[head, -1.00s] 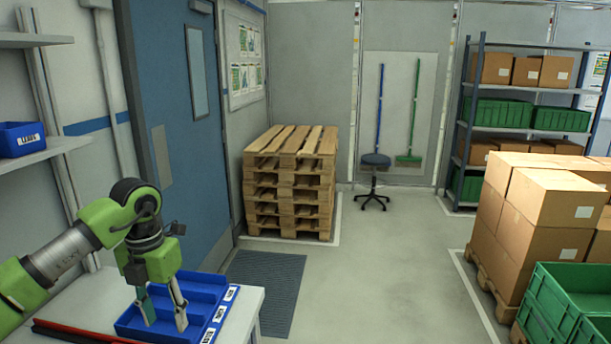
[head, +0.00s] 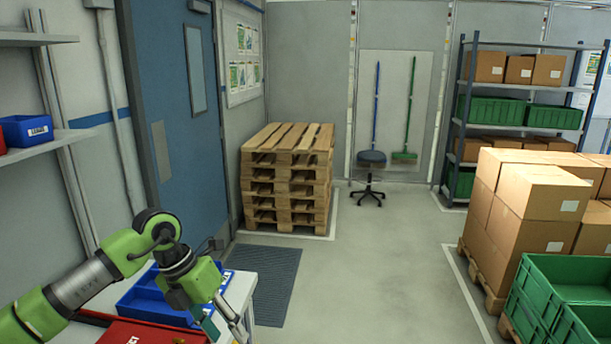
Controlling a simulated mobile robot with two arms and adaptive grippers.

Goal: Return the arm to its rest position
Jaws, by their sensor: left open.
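My left arm comes in from the lower left with green and grey links. Its gripper (head: 226,325) is open and points down at the right edge of the white table (head: 240,290). Nothing shows between its fingers, though the arm hides part of that area. A blue divided tray (head: 140,296) lies on the table behind the gripper, partly hidden by the arm. A red tray or box (head: 150,333) shows at the bottom, in front of the blue tray. My right gripper is not in view.
A blue door (head: 172,110) and a wall shelf with a blue bin (head: 27,130) are on the left. A pallet stack (head: 288,180) and stool (head: 371,158) stand behind. Boxes (head: 520,215) and green crates (head: 560,290) are at right. The middle floor is clear.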

